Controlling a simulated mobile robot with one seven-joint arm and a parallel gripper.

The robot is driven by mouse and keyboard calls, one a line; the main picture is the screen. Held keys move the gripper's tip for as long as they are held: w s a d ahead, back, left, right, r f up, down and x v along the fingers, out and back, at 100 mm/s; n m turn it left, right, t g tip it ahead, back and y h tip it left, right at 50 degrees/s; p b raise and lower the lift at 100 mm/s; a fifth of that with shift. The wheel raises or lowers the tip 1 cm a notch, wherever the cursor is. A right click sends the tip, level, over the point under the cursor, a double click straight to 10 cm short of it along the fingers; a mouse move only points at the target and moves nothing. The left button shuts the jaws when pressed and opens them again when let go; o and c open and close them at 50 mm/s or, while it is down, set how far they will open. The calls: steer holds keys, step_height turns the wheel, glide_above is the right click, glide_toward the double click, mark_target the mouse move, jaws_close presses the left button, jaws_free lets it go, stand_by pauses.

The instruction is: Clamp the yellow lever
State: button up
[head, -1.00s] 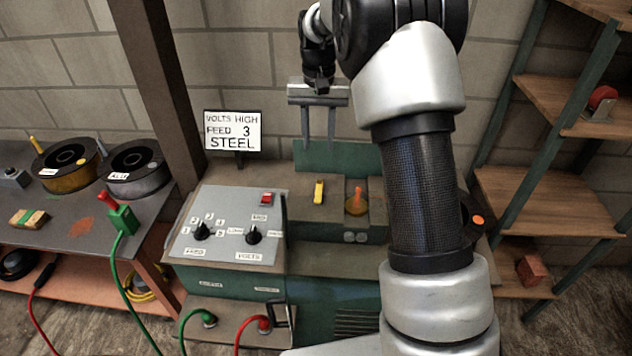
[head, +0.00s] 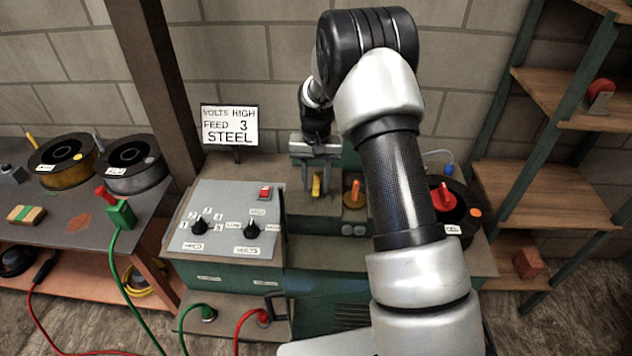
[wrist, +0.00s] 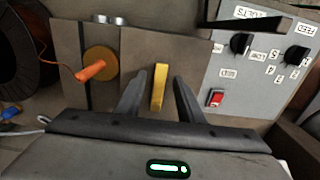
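The yellow lever (head: 316,185) stands on the green machine, right of the grey control panel. In the wrist view the yellow lever (wrist: 159,87) lies upright in the picture between the two dark fingers. My gripper (head: 319,183) is just above and around it, coming from the back. In the wrist view my gripper (wrist: 158,90) is open, with a clear gap on each side of the lever. Neither finger appears to touch it. How deep the fingertips reach is hard to tell.
An orange lever on a round yellow base (wrist: 98,66) sits beside the yellow lever. The control panel (head: 225,220) has two black knobs and a red switch (wrist: 215,98). A dark spool (head: 452,215) stands at right. A sign (head: 230,126) stands behind the panel.

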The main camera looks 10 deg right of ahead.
steer(key=shift+f, duration=0.1)
jaws_close()
